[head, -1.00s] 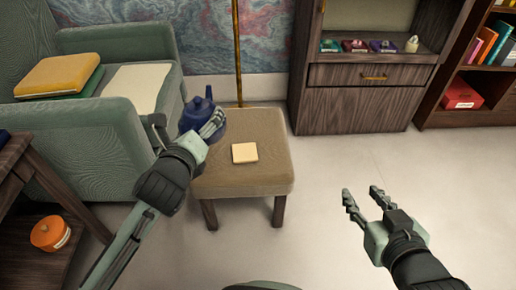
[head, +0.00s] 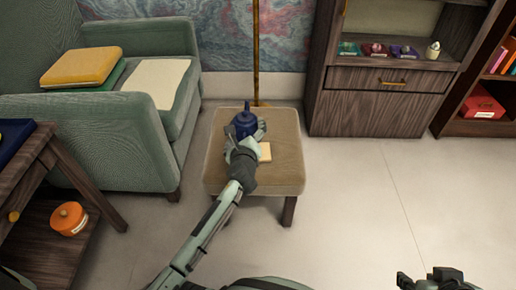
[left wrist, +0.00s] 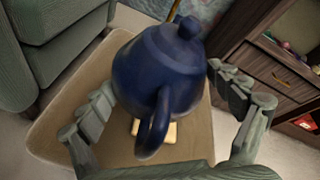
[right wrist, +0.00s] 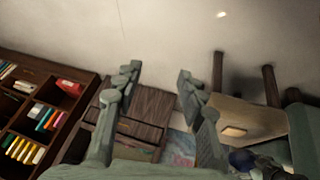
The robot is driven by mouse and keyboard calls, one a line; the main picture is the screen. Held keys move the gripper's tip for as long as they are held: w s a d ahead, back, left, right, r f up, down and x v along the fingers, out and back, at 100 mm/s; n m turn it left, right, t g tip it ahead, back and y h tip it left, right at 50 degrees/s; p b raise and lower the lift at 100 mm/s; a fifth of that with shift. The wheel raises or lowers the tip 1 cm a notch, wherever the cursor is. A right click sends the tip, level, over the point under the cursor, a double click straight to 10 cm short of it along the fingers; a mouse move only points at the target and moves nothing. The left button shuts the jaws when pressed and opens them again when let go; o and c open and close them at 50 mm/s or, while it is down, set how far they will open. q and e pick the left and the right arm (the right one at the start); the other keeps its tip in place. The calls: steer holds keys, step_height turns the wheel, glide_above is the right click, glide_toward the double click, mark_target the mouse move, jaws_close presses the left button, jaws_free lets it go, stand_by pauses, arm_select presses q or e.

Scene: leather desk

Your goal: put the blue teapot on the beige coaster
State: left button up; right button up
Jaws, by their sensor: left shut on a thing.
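The blue teapot (head: 245,122) is in my left gripper (head: 246,138), over the left-middle part of the padded stool. In the left wrist view the teapot (left wrist: 160,75) fills the space between the two fingers, its handle towards the camera. The beige coaster (head: 265,151) lies on the stool, just right of the gripper. In the left wrist view the coaster (left wrist: 172,132) is partly hidden behind the teapot's handle. I cannot tell how high the teapot is above the stool. My right gripper (right wrist: 158,80) is open and empty; in the head view it is at the bottom right edge.
The stool (head: 280,180) stands beside a green armchair (head: 150,115) with cushions. A thin brass pole (head: 256,50) rises behind it. A wooden cabinet (head: 370,110) is at the back right. A dark side table (head: 40,150) is at the left. The floor on the right is clear.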

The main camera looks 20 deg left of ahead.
arm_select(q)
steer(key=w+d+f+b, duration=0.1)
steer(key=w+d+f, duration=0.1)
steer(key=d, duration=0.1)
steer(key=shift+w+d+f+b, duration=0.1)
steer(key=shift+d+f+b, duration=0.15)
steer(key=shift+b, duration=0.15)
step_height(320, 180, down, 4)
steer(key=shift+r+b, duration=0.2)
steer(key=shift+b, duration=0.7)
arm_select(e)
steer(key=w+a+r+n+t+y, duration=0.1)
steer(key=w+a+r+t+y, duration=0.4)
steer(key=w+a+r+t, duration=0.4)
steer(key=w+a+r, duration=0.1)
steer(key=a+r, duration=0.3)
steer(key=shift+w+r+t+y, duration=0.15)
steer(key=shift+r+t+y, duration=0.15)
steer(key=shift+t, duration=0.1)
arm_select(q)
steer(key=shift+f, duration=0.1)
arm_select(e)
steer(key=shift+a+r+n, duration=0.15)
steer(key=shift+n, duration=0.15)
